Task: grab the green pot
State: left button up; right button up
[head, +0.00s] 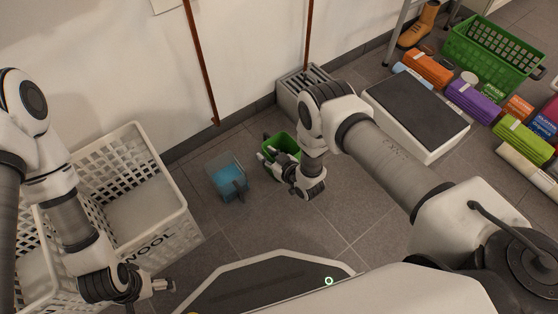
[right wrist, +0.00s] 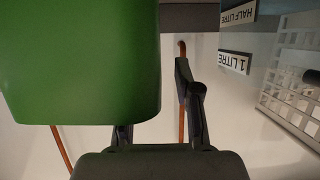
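The green pot (head: 283,146) stands on the floor near the wall in the head view, left of the grey slotted block. It fills the upper left of the right wrist view (right wrist: 80,60). My right gripper (head: 268,156) is at the pot's near side in the head view. In the right wrist view its fingers (right wrist: 155,105) are apart; one is partly hidden behind the pot and the other is clear of it, right of the pot's edge. Whether a finger touches the pot cannot be told. My left gripper (head: 150,297) is low at the left, with its fingers apart and empty.
A blue translucent container (head: 226,177) stands close left of the pot. A white crate (head: 183,219) is at the left. A grey slotted block (head: 291,99) and a white box with a dark top (head: 437,152) are to the right. Floor in front is clear.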

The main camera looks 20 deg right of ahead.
jog(key=shift+w+a, duration=0.15)
jog(key=shift+w, duration=0.1)
grip_shut()
